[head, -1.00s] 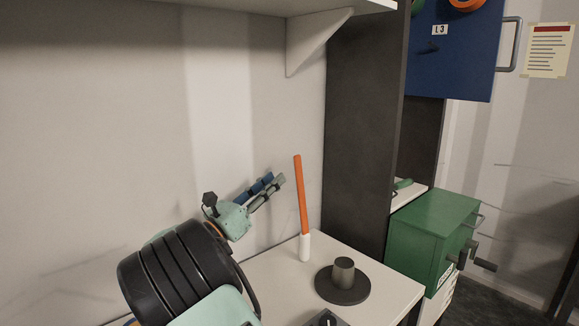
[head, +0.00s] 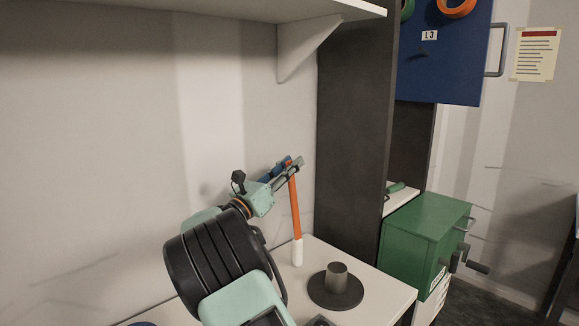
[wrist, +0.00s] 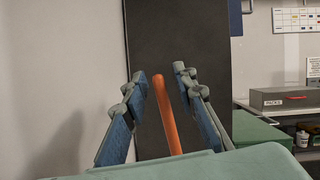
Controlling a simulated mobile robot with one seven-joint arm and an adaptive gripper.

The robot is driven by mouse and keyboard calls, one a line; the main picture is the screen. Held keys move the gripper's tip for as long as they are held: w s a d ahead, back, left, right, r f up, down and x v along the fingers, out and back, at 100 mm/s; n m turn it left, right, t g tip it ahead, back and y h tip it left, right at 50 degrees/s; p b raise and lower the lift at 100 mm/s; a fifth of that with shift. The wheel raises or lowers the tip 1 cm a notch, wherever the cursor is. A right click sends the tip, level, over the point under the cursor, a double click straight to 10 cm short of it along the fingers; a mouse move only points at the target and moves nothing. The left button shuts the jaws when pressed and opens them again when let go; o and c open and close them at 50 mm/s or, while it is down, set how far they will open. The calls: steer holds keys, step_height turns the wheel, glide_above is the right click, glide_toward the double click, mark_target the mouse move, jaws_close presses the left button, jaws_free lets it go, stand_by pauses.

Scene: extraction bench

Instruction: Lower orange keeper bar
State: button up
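The orange keeper bar (head: 295,208) stands upright on the bench, with a white lower end, near the back wall. In the wrist view the bar (wrist: 166,112) rises between my two blue-padded fingers, with a visible space on each side. My gripper (head: 292,163) is at the bar's upper end in the head view, and its fingers partly cover the top. In the wrist view my gripper (wrist: 160,78) is open, and I see no contact with the bar. The bar's lower end is hidden there by my gripper's body.
A dark round base with a grey cylinder (head: 337,275) stands on the white bench (head: 376,285) right of the bar. A dark upright panel (head: 352,140) rises behind. A green box (head: 425,235) with a crank is at the right. A shelf (head: 230,8) overhangs above.

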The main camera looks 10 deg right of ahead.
jaws_close()
steer(key=shift+s+d+m+g+h+b, duration=0.3)
steer(key=shift+s+d+m+b, duration=0.15)
steer(key=shift+s+m, duration=0.15)
steer(key=s+d+f+m+g+h+b, duration=0.1)
steer(key=s+d+f+m+g+b, duration=0.2)
steer(key=s+m, duration=0.35)
steer(key=s+d+f+m+g+h+b, duration=0.1)
steer(key=s+d+f+m+g+b, duration=0.15)
steer(key=s+d+m+b, duration=0.35)
steer(key=s+d+f+m+g+y+b, duration=0.1)
steer(key=s+d+f+m+g+b, duration=0.1)
steer(key=s+f+m+b, duration=0.2)
steer(key=s+d+f+m+g+y+b, duration=0.1)
steer(key=s+f+m+b, duration=0.3)
steer(key=f, duration=0.6)
steer(key=shift+d+m+g+b, duration=0.45)
steer(key=shift+d+m+b, duration=0.45)
steer(key=shift+m+b, duration=0.5)
steer(key=shift+s+f, duration=0.1)
